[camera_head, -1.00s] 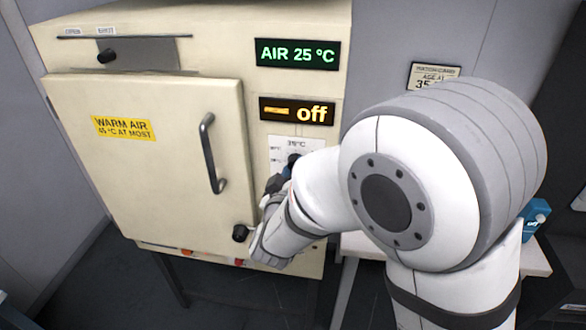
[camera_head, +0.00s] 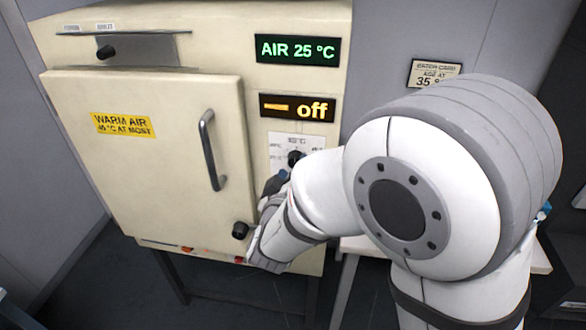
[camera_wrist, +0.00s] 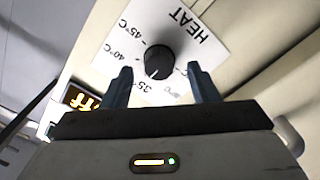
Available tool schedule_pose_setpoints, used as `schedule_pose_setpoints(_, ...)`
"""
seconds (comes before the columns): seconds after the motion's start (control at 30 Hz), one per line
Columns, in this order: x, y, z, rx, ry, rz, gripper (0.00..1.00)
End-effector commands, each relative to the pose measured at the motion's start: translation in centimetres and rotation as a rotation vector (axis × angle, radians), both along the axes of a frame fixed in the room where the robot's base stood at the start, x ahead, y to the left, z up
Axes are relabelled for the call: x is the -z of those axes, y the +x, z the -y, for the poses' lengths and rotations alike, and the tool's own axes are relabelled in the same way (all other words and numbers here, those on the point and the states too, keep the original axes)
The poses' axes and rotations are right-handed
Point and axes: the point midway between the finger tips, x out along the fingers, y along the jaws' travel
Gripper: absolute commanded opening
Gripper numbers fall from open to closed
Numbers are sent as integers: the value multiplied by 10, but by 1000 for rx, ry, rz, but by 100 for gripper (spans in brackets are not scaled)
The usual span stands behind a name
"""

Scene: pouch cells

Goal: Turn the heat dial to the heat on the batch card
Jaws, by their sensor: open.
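The black heat dial (camera_wrist: 158,62) sits on a white scale plate (camera_wrist: 190,45) marked HEAT, with 45, 40 and 35 °C readable in the wrist view. It also shows in the head view (camera_head: 294,158). I cannot tell surely which mark its pointer faces. My gripper (camera_wrist: 160,68) is open, with one blue-grey finger on each side of the dial in the picture. I see no clear contact. In the head view my gripper (camera_head: 277,182) is partly hidden by my arm. The batch card (camera_head: 435,74) on the wall reads "AGE AT 35", its lower right covered by my arm.
The cream oven's door (camera_head: 150,160) is shut, with a vertical handle (camera_head: 209,150) left of the dial. A green display (camera_head: 297,51) reads AIR 25 °C. An amber display (camera_head: 297,109) reads off. A black knob (camera_head: 240,231) sits below left of my gripper.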

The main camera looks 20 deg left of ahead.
Motion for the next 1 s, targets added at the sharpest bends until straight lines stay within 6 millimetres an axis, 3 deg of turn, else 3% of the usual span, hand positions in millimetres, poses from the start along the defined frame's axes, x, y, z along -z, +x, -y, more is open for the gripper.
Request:
schedule_pose_setpoints(0.2,2,-39,5,-5,-1,-1,54)
schedule_pose_setpoints(0.4,1,-61,9,-2,-1,-1,54)
schedule_pose_setpoints(1.0,0,-59,12,-6,17,-21,54)
